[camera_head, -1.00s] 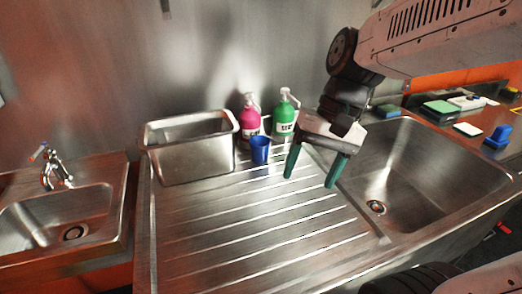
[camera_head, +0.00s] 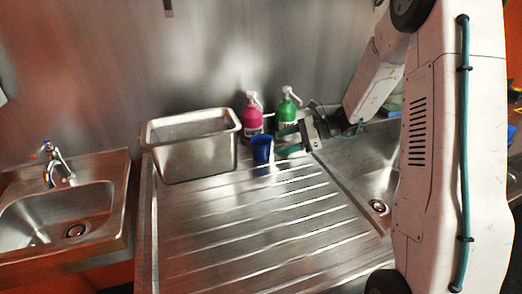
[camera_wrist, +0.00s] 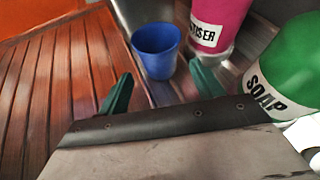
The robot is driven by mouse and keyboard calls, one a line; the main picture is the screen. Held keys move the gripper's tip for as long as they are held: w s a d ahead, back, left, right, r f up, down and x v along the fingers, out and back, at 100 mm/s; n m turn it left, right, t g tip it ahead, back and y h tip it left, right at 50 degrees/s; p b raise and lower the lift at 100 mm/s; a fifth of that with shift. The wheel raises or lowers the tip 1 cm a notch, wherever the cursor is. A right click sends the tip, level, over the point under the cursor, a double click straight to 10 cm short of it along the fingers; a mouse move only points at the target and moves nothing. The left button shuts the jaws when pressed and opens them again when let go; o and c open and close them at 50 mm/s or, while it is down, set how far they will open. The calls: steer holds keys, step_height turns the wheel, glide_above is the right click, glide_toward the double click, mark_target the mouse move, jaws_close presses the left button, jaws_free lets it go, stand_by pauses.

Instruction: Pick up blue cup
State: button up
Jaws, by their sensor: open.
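The blue cup (camera_head: 262,150) stands upright on the ribbed steel drainboard (camera_head: 240,215), in front of the pink and green bottles. My gripper (camera_head: 285,145) is just to the right of the cup in the head view, pointing left towards it. In the wrist view the cup (camera_wrist: 157,50) is ahead of the two green fingers (camera_wrist: 160,85), roughly between their directions. The fingers are spread apart with nothing between them. The cup appears clear of the fingers in the wrist view.
A pink sanitiser bottle (camera_head: 251,116) and a green soap bottle (camera_head: 287,112) stand close behind the cup. A steel bin (camera_head: 195,155) stands to its left. A sink basin (camera_head: 365,165) lies to the right, partly hidden by my arm. The front of the drainboard is clear.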

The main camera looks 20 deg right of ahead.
mark_target(262, 139)
steer(key=shift+w+a+f, duration=0.1)
steer(key=shift+w+a, duration=0.2)
steer(key=shift+a, duration=0.15)
steer(key=x, duration=0.6)
steer(key=shift+a+f, duration=0.2)
steer(key=shift+a, duration=0.15)
steer(key=c, duration=0.9)
steer(key=shift+o, duration=0.2)
steer(key=shift+r, duration=0.15)
steer(key=shift+r, duration=1.6)
steer(key=shift+s+d+r, duration=0.25)
steer(key=shift+s+d, duration=0.6)
steer(key=shift+s, duration=1.7)
steer(key=shift+s+d+r, duration=0.25)
steer(key=shift+s+d, duration=0.6)
steer(key=shift+s, duration=1.65)
steer(key=shift+s+d+r, duration=0.3)
steer(key=shift+s+d, duration=0.55)
steer(key=shift+s, duration=1.7)
